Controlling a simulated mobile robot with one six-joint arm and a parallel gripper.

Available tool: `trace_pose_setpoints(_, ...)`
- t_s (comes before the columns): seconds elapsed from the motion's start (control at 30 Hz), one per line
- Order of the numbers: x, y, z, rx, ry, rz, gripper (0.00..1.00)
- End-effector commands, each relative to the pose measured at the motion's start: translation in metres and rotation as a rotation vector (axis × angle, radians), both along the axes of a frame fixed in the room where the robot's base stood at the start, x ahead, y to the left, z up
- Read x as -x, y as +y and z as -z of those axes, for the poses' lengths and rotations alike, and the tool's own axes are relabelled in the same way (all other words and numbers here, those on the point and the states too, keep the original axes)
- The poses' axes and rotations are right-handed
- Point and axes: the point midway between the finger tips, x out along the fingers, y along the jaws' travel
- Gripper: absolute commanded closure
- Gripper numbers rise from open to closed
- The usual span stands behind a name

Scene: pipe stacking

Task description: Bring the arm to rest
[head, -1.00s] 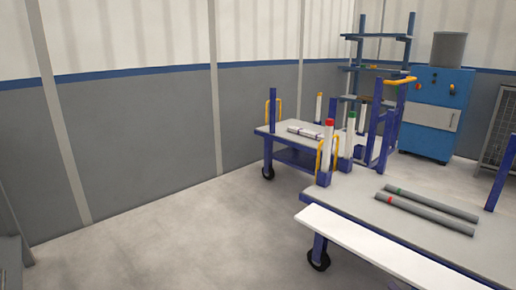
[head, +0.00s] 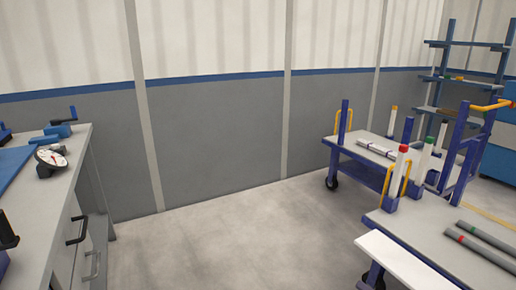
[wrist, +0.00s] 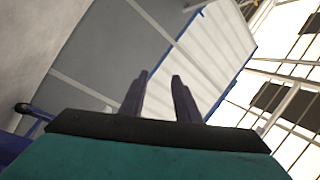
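My gripper (wrist: 159,75) shows in the wrist view as two dark fingers with a clear gap between them. It is open and nothing is between the fingers. Behind it the wrist view shows a tilted view of the grey and white wall and the bright ceiling. My arm and gripper do not show in the head view. Two grey pipes (head: 481,246), one with a red band and one with a green band, lie on the near cart (head: 410,222) at the right of the head view, cut off by the frame edge.
A workbench (head: 72,185) with a dial gauge (head: 50,158) stands at the left. A farther cart (head: 350,146) carries light pipes (head: 376,148). A blue rack (head: 470,77) stands at the back right. The floor (head: 240,240) between bench and carts is clear.

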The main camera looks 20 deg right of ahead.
Motion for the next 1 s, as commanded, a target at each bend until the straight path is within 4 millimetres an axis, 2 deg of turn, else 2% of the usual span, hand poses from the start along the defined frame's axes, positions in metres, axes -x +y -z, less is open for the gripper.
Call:
trace_pose_setpoints(0.03, -0.012, 0.015, -0.008, -0.002, 0.01, -0.034, 0.7)
trace_pose_setpoints(0.2, -0.044, 0.061, -0.012, -0.005, 0.051, -0.137, 0.7)
trace_pose_setpoints(0.5, -0.085, 0.148, -0.016, -0.007, 0.147, -0.324, 0.7)
trace_pose_setpoints(0.7, -0.102, 0.209, -0.017, -0.002, 0.223, -0.452, 0.7)
trace_pose_setpoints(1.0, -0.109, 0.301, -0.015, 0.019, 0.362, -0.643, 0.7)
